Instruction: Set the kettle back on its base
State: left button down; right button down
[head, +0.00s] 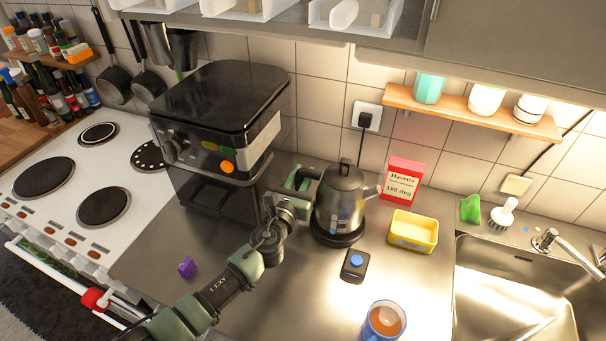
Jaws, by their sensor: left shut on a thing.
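The steel kettle (341,205) with its black lid stands upright in the middle of the counter, spout to the right, handle to the left. Its round black base (338,238) shows directly under it. The kettle looks lined up with the base; I cannot tell whether it rests fully on it or is slightly above. My left gripper (303,186) is at the kettle's left side, shut on its handle, which the fingers partly hide. My right gripper is not in view.
A black coffee machine (218,125) stands close behind my left arm. A red and white box (402,180), yellow tub (413,231), black device with a blue button (355,265) and blue mug (383,321) stand right of the kettle. A purple cube (187,267) lies left. The sink (515,290) is at right.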

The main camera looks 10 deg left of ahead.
pick_arm(q)
jog(key=shift+f+b, duration=0.45)
jog(key=shift+b, duration=0.1)
dwell(0.5)
jog(key=c, duration=1.5)
grip_release()
jog(key=shift+f, duration=0.2)
jog(key=shift+s+a+r+p, duration=0.1)
jog(key=shift+s+p, duration=0.15)
jog(key=shift+s, duration=0.5)
jog(key=shift+s+a+r+p, duration=0.1)
jog(key=shift+s+p, duration=0.1)
jog(key=shift+s, duration=0.55)
jog(key=shift+s+a+f, duration=0.1)
jog(key=shift+s+a, duration=0.1)
jog(key=shift+s, duration=1.15)
send_near(298, 187)
jog(key=shift+w+d+p, duration=0.25)
jog(key=shift+w+p, duration=0.2)
jog(key=shift+w, duration=0.75)
jog(key=shift+s, duration=0.1)
